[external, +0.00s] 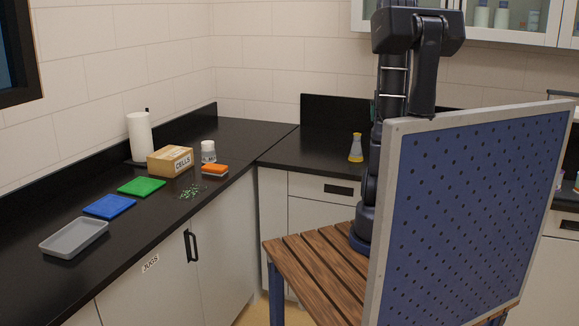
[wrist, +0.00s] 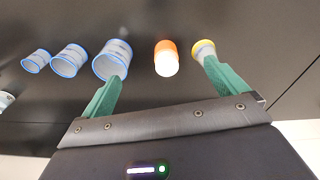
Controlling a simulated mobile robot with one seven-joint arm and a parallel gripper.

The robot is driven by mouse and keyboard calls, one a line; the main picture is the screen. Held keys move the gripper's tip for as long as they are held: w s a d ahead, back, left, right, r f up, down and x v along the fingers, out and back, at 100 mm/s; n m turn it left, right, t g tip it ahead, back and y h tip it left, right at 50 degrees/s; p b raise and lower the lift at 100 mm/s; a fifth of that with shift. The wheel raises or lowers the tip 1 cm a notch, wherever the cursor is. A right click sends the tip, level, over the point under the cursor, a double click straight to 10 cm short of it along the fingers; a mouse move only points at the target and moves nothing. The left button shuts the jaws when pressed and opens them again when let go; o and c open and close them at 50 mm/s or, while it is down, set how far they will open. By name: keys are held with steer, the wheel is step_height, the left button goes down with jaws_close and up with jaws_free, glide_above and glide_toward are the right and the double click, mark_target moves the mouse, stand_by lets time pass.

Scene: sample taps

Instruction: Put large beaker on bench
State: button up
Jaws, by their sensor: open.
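The large beaker (wrist: 113,60) is the biggest of three blue-rimmed clear vessels on a dark surface in the wrist view. My gripper (wrist: 164,70) has two green fingers spread wide with nothing held between them. Its left fingertip overlaps the large beaker's lower edge in the picture; I cannot tell whether they touch. The black bench (external: 240,140) runs along the left wall and into the corner in the external view. The beakers and my gripper are not visible there, where my arm and the pegboard block part of the scene.
Two smaller blue-rimmed vessels (wrist: 69,60) (wrist: 37,61) stand left of the large beaker. An orange-and-white container (wrist: 166,58) and a yellow-rimmed vessel (wrist: 204,50) are to its right. A blue pegboard (external: 470,210) stands beside my arm. A CELLS box (external: 170,161) and grey tray (external: 74,237) lie on the bench.

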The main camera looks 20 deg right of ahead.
steer(key=s+a+r+n+t, duration=0.1)
steer(key=s+a+r+n, duration=0.15)
steer(key=a, duration=0.65)
steer(key=s+a+r+n+t, duration=0.1)
steer(key=s+a+r, duration=0.25)
steer(key=a, duration=0.65)
steer(key=s+a+n+t, duration=0.1)
steer(key=s+a+n, duration=0.2)
steer(key=s+a, duration=0.7)
steer(key=shift+a+r+t+y, duration=0.2)
steer(key=shift+a+t+y, duration=0.2)
steer(key=shift+a, duration=0.2)
